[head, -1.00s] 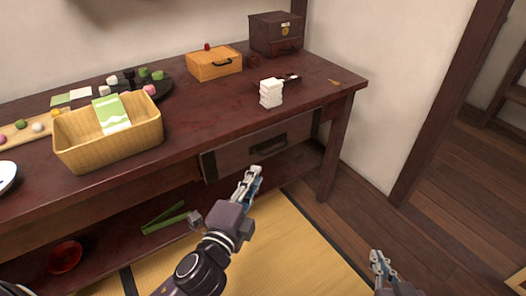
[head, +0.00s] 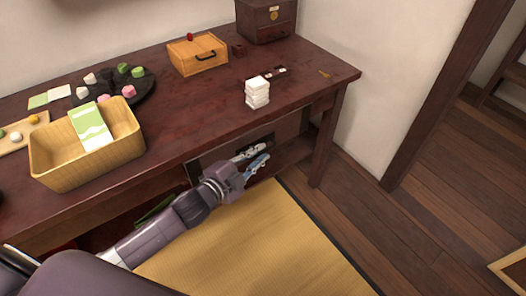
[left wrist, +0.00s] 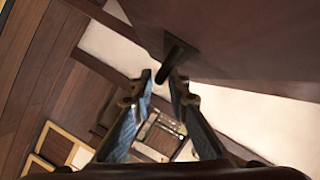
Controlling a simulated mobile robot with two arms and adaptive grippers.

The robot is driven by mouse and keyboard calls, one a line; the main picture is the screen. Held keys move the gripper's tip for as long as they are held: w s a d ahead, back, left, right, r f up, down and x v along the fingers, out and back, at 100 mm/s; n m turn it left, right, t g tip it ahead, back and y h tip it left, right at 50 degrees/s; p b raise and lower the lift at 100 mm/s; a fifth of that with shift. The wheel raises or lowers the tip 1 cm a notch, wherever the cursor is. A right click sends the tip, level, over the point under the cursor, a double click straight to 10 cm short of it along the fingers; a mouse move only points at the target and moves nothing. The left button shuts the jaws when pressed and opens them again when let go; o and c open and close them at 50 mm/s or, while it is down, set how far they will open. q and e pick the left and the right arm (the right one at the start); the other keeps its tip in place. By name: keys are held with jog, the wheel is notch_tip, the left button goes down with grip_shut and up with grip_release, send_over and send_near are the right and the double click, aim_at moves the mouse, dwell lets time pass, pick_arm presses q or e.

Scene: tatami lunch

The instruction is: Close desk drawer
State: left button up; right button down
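The desk drawer (head: 287,128) has a dark wood front under the desk top, at the right end of the desk (head: 190,125). My left gripper (head: 258,153) is in front of it and hides part of the front. How far the drawer stands out is hard to tell. In the left wrist view, the drawer front (left wrist: 235,40) fills the upper right, with its dark handle (left wrist: 176,58) just beyond the fingertips. The two fingers of my left gripper (left wrist: 166,85) are apart with nothing between them. My right gripper is not in view.
On the desk top stand a yellow basket (head: 65,165), a small wooden box (head: 197,55), a dark chest (head: 265,20) and a white stack (head: 257,92) near the front edge. A desk leg (head: 326,145) is right of the drawer. Tatami (head: 260,240) lies below.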

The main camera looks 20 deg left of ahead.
pick_arm(q)
jog(key=shift+x, duration=1.05)
jog(key=shift+c, duration=0.6)
grip_shut()
